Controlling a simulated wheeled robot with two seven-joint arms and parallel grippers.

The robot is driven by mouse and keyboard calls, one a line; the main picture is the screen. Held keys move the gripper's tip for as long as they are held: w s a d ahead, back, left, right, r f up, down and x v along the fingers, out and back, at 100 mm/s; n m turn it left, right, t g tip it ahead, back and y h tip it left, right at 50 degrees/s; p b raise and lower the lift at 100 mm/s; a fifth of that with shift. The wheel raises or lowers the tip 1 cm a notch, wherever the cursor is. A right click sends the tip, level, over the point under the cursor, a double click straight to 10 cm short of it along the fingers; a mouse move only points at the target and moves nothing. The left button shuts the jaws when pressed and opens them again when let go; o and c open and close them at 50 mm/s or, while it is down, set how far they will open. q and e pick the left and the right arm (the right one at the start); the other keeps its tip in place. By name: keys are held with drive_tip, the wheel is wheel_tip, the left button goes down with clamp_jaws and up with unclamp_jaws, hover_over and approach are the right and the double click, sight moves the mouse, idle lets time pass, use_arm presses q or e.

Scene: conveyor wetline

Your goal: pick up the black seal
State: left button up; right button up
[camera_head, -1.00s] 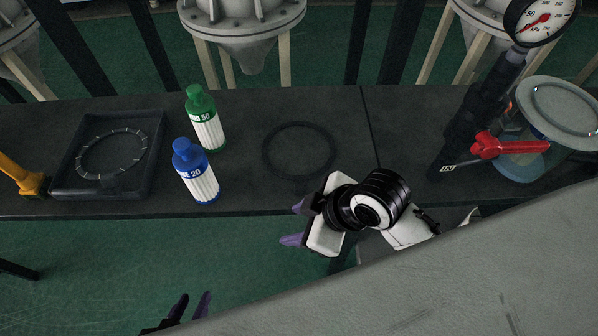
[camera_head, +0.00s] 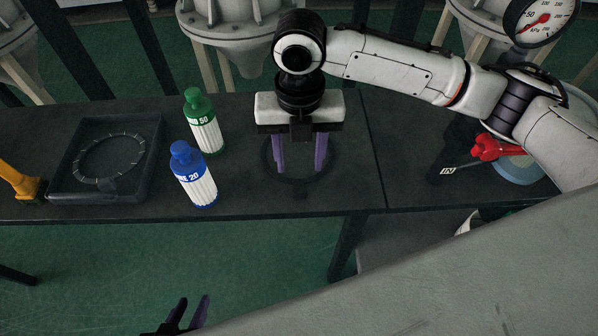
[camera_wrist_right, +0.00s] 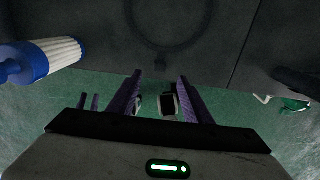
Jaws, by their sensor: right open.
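The black seal (camera_head: 298,181) is a flat dark ring lying on the black bench. It also shows as a faint arc at the top of the right wrist view (camera_wrist_right: 178,45). My right gripper (camera_head: 300,168) is open and empty, fingers pointing down over the ring in the head view. Its fingers (camera_wrist_right: 158,92) are apart in the wrist view, with the ring beyond their tips. I cannot tell whether they touch the bench. My left gripper (camera_head: 188,312) is low at the bottom edge, its fingers apart and empty, away from the bench.
A blue-capped bottle (camera_head: 195,180) and a green-capped bottle (camera_head: 203,125) stand left of the seal. A dark tray (camera_head: 62,190) with a marked ring is further left. A red valve handle (camera_head: 492,148) and gauge (camera_head: 541,18) are at the right.

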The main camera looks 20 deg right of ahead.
sight(300, 183)
wheel_tip(300, 183, down, 9)
drive_tip(key=shift+w+d+f, duration=0.15)
drive_tip(key=shift+f, duration=0.05)
drive_tip(key=c, duration=1.1)
